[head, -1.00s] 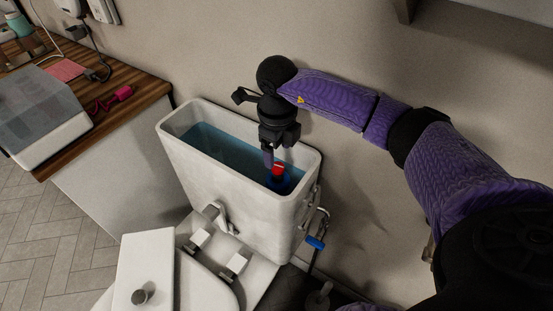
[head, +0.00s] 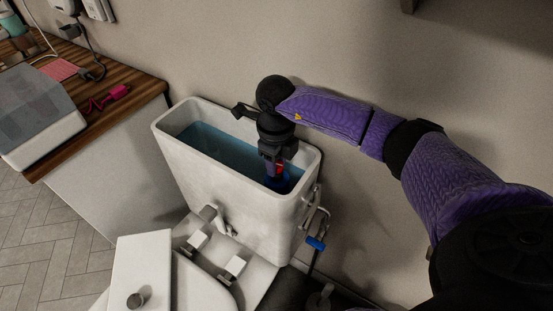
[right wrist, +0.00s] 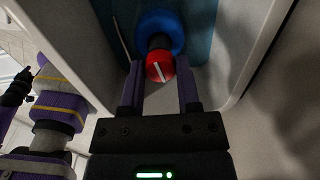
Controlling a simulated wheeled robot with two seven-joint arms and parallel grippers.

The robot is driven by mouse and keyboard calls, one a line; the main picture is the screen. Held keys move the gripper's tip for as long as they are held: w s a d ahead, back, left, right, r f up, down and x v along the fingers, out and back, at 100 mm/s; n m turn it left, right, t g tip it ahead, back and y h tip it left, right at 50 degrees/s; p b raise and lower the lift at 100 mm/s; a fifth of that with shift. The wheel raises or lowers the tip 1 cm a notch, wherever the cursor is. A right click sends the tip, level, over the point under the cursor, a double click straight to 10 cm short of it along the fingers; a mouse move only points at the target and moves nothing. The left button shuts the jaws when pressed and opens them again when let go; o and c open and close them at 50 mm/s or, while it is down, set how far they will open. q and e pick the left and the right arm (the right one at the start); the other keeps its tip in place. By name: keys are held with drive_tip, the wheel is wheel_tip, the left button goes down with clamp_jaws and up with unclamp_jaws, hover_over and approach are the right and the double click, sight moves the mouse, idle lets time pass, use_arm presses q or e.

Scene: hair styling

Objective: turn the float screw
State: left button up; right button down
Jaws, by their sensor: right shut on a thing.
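The float screw (head: 280,169) has a red head and sits above a blue float (head: 284,185) at the right end of the open white tank (head: 215,175). In the right wrist view, the red screw head (right wrist: 160,66) shows a pale slot, with the blue float (right wrist: 160,30) beyond it. My right gripper (head: 273,170) reaches down into the tank and is shut on the screw, one finger on each side of the head. In the right wrist view, the dark end of my other arm (right wrist: 17,88) shows at the far left, too small to judge its jaws.
Water (head: 215,143) fills the tank. Its walls stand close around my right gripper. A blue-handled valve (head: 315,243) is below right. A white lid (head: 143,265) is in front, and a wooden counter (head: 135,90) stands at the left.

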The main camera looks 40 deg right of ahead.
drive_tip(key=shift+n, duration=1.2)
use_arm(q)
drive_tip(key=shift+w, duration=0.1)
use_arm(e)
drive_tip(key=shift+n, duration=1.8)
use_arm(q)
drive_tip(key=shift+s, duration=0.3)
use_arm(e)
drive_tip(key=shift+c, duration=1.6)
unclamp_jaws()
use_arm(q)
drive_tip(key=shift+w+r+p, duration=0.15)
drive_tip(key=shift+r+p, duration=0.75)
drive_tip(key=shift+p, duration=0.05)
drive_tip(key=shift+w+r+p, duration=0.15)
drive_tip(key=shift+r+p, duration=0.75)
use_arm(e)
wheel_tip(320, 180, up, 10)
